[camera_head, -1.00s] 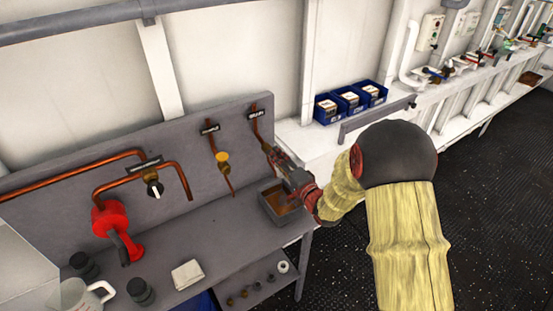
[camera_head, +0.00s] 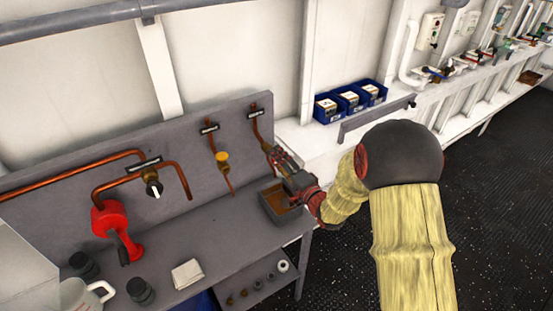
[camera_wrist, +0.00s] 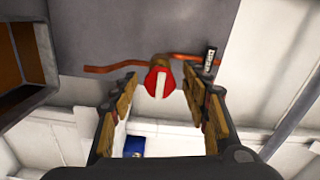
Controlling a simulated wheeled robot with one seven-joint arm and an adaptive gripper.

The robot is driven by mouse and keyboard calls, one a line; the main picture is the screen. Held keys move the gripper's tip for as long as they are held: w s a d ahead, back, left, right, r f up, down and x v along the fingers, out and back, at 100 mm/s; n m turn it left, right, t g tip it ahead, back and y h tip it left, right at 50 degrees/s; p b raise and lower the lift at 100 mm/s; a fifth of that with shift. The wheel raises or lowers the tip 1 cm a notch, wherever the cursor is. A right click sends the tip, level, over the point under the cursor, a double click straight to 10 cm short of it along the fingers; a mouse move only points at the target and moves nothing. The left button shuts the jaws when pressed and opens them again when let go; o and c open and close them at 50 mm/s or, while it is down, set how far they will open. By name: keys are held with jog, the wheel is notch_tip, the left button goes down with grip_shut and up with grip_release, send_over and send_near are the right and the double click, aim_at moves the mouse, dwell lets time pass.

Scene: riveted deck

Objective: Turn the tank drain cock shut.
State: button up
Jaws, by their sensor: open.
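In the wrist view a red round cock (camera_wrist: 160,82) with a pale bar across its face sits on a horizontal copper pipe (camera_wrist: 100,69). The bar stands roughly upright, crosswise to the pipe. My gripper (camera_wrist: 161,73) is open, one finger on each side of the cock; I cannot tell whether either touches it. A black tag (camera_wrist: 209,58) is on the pipe; its lettering is not clearly legible. In the head view my gripper (camera_head: 277,158) is at the rightmost pipe (camera_head: 256,126) on the grey panel and hides the cock.
A yellow-knobbed cock (camera_head: 222,156) and a black-and-white one (camera_head: 153,187) are on pipes to the left. A brown-bottomed tray (camera_head: 271,208) stands below my gripper. A red object (camera_head: 110,222), a folded cloth (camera_head: 187,274) and a jug (camera_head: 78,297) are further left. Blue bins (camera_head: 350,102) stand behind.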

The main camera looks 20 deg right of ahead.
jog(key=v, duration=1)
jog(key=shift+s, duration=0.3)
jog(key=shift+d, duration=0.1)
